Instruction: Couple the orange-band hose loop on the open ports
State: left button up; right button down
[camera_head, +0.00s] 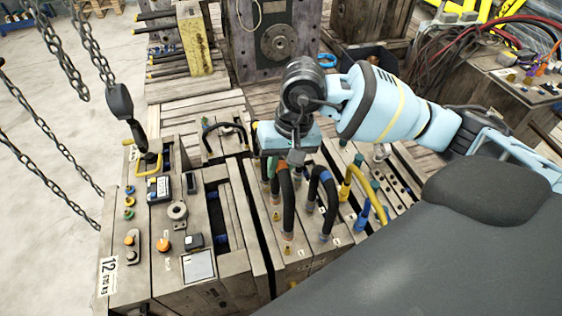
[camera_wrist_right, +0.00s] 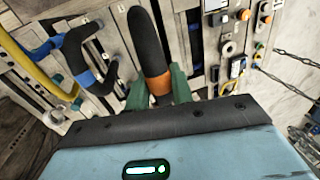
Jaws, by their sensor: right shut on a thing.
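The orange-band hose loop (camera_head: 288,205) is a thick black hose over the mould block in the middle of the head view. Its orange band (camera_wrist_right: 160,86) sits between the green fingers of my right gripper (camera_wrist_right: 158,90) in the right wrist view. In the head view my right gripper (camera_head: 276,168) is shut on the loop from above, with the wrist hiding part of it. One hose end points down close to a brass port (camera_head: 287,250); I cannot tell whether it touches. The other end and the ports below it are mostly hidden. My left gripper is not in view.
A blue-ended black loop (camera_head: 323,190) stands close to the right, then a yellow loop (camera_head: 368,188) with blue ends. A smaller black hose (camera_head: 222,127) lies behind. Chains (camera_head: 60,50) hang at left. A mould half (camera_head: 150,270) with small parts stands left.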

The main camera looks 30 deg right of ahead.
pick_arm(q)
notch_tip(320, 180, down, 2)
jog(key=b, duration=0.3)
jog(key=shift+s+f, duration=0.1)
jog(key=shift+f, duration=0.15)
pick_arm(e)
notch_tip(320, 180, down, 6)
jog(key=shift+r, duration=0.25)
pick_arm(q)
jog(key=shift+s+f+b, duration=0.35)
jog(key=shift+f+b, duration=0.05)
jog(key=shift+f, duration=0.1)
pick_arm(e)
jog(key=shift+s+f, duration=0.1)
jog(key=shift+f, duration=0.1)
dwell(0.8)
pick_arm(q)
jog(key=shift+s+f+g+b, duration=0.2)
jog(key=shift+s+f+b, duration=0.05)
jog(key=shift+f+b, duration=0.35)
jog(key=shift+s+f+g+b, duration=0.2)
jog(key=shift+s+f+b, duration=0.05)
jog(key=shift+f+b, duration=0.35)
pick_arm(e)
jog(key=shift+f, duration=1.2)
